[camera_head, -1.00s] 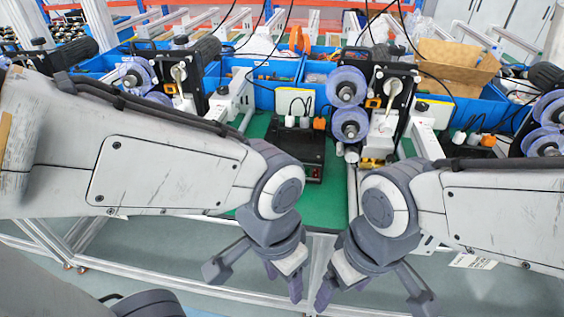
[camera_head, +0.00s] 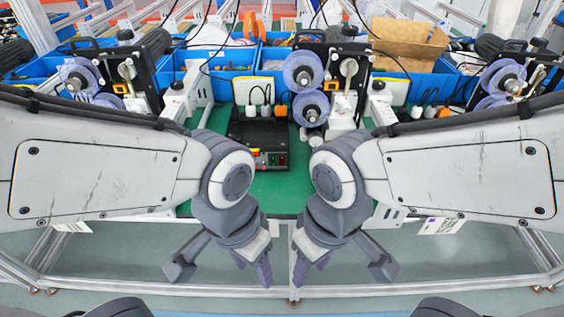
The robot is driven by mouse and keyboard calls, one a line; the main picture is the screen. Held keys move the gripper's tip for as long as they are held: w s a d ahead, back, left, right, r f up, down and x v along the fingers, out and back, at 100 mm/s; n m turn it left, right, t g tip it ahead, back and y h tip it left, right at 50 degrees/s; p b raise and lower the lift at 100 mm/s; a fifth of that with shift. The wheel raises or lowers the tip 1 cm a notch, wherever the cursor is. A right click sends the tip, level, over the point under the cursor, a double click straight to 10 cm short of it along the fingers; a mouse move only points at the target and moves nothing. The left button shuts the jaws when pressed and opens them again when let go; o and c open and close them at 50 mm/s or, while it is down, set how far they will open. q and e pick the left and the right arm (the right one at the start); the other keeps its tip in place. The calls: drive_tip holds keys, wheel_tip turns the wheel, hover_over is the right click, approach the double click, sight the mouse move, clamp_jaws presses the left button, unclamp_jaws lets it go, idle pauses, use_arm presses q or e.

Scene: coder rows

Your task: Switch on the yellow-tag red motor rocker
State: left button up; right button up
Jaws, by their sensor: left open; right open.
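A black control box (camera_head: 250,130) stands on the green work mat, left of the middle. Its front face shows a small yellow tag and small red switches (camera_head: 272,160). They are too small to tell their positions, and my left wrist sits close to the face's left end. My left gripper (camera_head: 222,265) is open and empty, pointing down in front of the table edge, below and nearer than the box. My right gripper (camera_head: 343,265) is open and empty at the same height, to its right. The two inner fingers are close, with a narrow gap between.
A machine with clear blue-rimmed rollers (camera_head: 304,72) stands right of the box, with similar machines at both sides. A white socket unit with plugs (camera_head: 254,91) is behind the box. Blue bins (camera_head: 222,84) line the back. Bare green mat (camera_head: 275,188) lies before the box.

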clamp_jaws()
idle(1.4)
